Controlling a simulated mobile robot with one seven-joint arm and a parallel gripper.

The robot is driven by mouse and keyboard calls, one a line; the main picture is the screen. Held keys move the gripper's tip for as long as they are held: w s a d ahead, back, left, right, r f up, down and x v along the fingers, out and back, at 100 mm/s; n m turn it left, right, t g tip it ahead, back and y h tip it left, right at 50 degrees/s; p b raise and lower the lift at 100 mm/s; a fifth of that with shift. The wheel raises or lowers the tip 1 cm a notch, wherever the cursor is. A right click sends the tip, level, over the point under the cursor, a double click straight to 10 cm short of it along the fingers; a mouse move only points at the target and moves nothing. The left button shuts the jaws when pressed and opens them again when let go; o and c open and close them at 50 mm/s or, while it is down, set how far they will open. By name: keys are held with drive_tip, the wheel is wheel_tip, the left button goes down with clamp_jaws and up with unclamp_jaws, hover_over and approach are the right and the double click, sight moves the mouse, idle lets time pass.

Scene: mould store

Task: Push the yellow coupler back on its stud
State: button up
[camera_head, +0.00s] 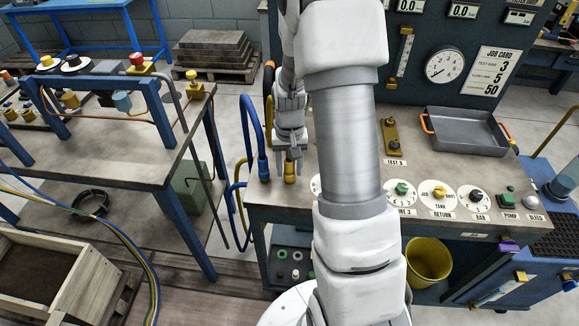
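The yellow coupler (290,171) stands near the left edge of the test bench top, directly below my gripper. My gripper (290,158) points down, with its fingertips at the coupler's upper end. Whether the fingers touch or clamp it is too small to tell. A blue coupler (263,169) stands just to the left, with a blue hose looping from it. A yellow hose (240,195) hangs beside the bench's left side. The stud under the yellow coupler is hidden.
Dial valves (439,193) sit along the bench front. A grey tray (466,132) with orange handles stands at the back right. A brass fitting (391,136) is mid-bench. My arm hides part of the bench top. A second table (100,150) stands left, across a gap.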

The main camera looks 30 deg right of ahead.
drive_tip(key=o, duration=0.3)
wheel_tip(320, 180, up, 17)
drive_tip(key=p, duration=0.1)
drive_tip(key=shift+r, duration=0.2)
drive_tip(key=shift+a+r, duration=0.1)
idle(0.6)
drive_tip(key=s+a+r+n+t, duration=0.2)
drive_tip(key=s+a+r, duration=0.3)
drive_tip(key=s, duration=0.4)
drive_tip(key=s+a+r+n+t, duration=0.2)
drive_tip(key=s+a+r+t, duration=0.1)
drive_tip(key=s+a, duration=0.4)
drive_tip(key=shift+s+r+n+t, duration=0.3)
drive_tip(key=shift+s+r+n, duration=0.1)
drive_tip(key=shift+s+r, duration=0.6)
